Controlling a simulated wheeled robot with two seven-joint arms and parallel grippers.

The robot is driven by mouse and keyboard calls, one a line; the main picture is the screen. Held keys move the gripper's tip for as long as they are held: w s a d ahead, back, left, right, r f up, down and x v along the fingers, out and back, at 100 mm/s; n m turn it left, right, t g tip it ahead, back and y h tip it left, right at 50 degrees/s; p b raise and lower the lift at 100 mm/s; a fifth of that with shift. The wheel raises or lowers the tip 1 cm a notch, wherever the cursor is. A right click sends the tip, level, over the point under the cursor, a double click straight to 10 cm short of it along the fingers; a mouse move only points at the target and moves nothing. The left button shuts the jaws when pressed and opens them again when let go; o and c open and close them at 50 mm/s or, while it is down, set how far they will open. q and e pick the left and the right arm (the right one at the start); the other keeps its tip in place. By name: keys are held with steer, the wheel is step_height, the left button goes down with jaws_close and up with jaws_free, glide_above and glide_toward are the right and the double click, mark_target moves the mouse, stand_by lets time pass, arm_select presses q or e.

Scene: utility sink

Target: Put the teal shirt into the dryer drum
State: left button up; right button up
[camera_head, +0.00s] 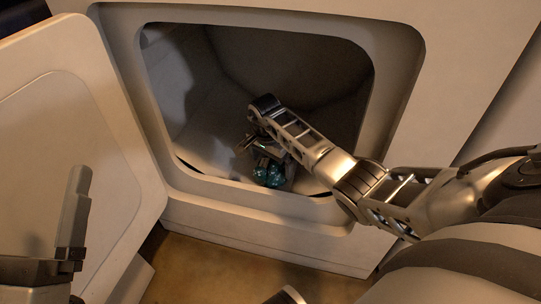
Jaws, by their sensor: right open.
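The teal shirt (270,175) is a small crumpled bundle inside the dryer drum (205,125), low and near the front lip of the opening. My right arm reaches in from the right through the opening. My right gripper (257,155) is open, just above and beside the shirt; the arm and gripper hide part of the cloth. I cannot tell whether a finger still touches it. My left gripper (75,215) is at the lower left, in front of the open door, away from the shirt. Only part of it shows, with one finger pointing up.
The dryer door (125,150) stands open on the left, close to my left gripper. The opening's frame (255,195) surrounds my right forearm, with its lower lip just under the arm. The brown floor (215,265) below the dryer looks clear.

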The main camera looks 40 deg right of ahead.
step_height(320, 180, up, 3)
steer(key=p, duration=0.3)
steer(key=shift+a+r, duration=0.1)
steer(key=shift+r, duration=0.1)
steer(key=r+p, duration=0.3)
steer(key=shift+s+a+r, duration=0.1)
steer(key=shift+a, duration=0.1)
steer(key=shift+r+p, duration=0.4)
arm_select(q)
step_height(320, 180, down, 9)
steer(key=s+n+g+y, duration=0.2)
steer(key=n+g+y, duration=0.2)
steer(key=n+g, duration=0.1)
steer(key=shift+d, duration=0.2)
arm_select(e)
steer(key=shift+a, duration=0.1)
arm_select(q)
steer(key=shift+s, duration=0.1)
